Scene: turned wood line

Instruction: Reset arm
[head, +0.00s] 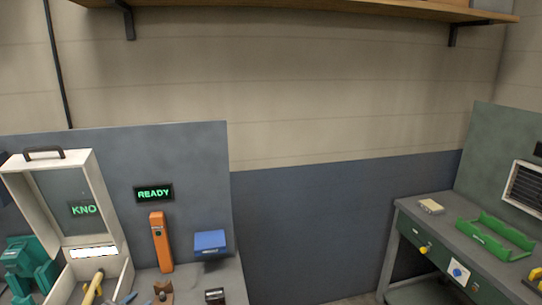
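I make out neither of my grippers nor my arms in the head view. The scene in front of me is a grey workbench (190,278) at the lower left and a second workbench (440,218) at the right. What either gripper holds cannot be seen.
On the left bench are an open white case (110,215), a yellow-handled tool (93,288), an orange device (160,242), a blue box (210,242) and a teal machine (25,265). A green tray (495,238) lies on the right bench. A gap separates the benches; a shelf (300,8) hangs above.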

